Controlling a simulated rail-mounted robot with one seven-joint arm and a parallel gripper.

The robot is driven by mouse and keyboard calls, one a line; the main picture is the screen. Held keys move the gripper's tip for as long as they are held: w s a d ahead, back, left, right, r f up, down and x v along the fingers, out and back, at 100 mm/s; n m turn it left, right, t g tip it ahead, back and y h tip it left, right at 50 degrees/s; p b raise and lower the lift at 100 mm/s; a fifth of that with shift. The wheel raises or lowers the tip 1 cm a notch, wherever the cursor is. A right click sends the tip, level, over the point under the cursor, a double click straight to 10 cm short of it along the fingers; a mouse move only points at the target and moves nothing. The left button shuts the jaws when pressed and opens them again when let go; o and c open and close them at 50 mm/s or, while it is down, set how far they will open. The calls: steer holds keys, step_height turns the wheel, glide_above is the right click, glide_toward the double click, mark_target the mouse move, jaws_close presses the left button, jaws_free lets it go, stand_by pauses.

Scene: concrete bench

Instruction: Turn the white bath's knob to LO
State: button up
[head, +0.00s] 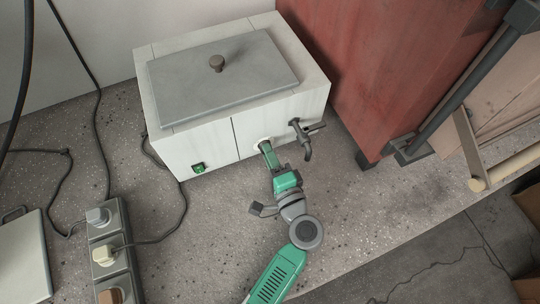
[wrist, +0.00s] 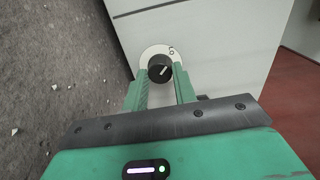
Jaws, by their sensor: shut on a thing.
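The white bath (head: 207,148) stands on the bench with a grey lid on top, and its front faces me. In the wrist view the dark round knob (wrist: 160,68) sits on a pale dial plate (wrist: 148,52) on the bath's white front (wrist: 205,35). A white line on the knob slants toward the upper right. A small dark mark shows at the plate's upper right, too small to read surely. My gripper (head: 265,148) reaches the front right of centre. In the wrist view my gripper (wrist: 163,77) is shut on the knob, one green finger on each side.
A dark tap (head: 304,137) juts from the bath just right of my gripper. A green-lit switch (head: 198,168) is at the front left. A red cabinet (head: 390,70) stands right. A power strip (head: 110,245) with cables lies left.

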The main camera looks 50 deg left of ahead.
steer(key=o, duration=1)
steer(key=p+v, duration=0.2)
steer(key=v, duration=0.6)
steer(key=shift+w, duration=0.1)
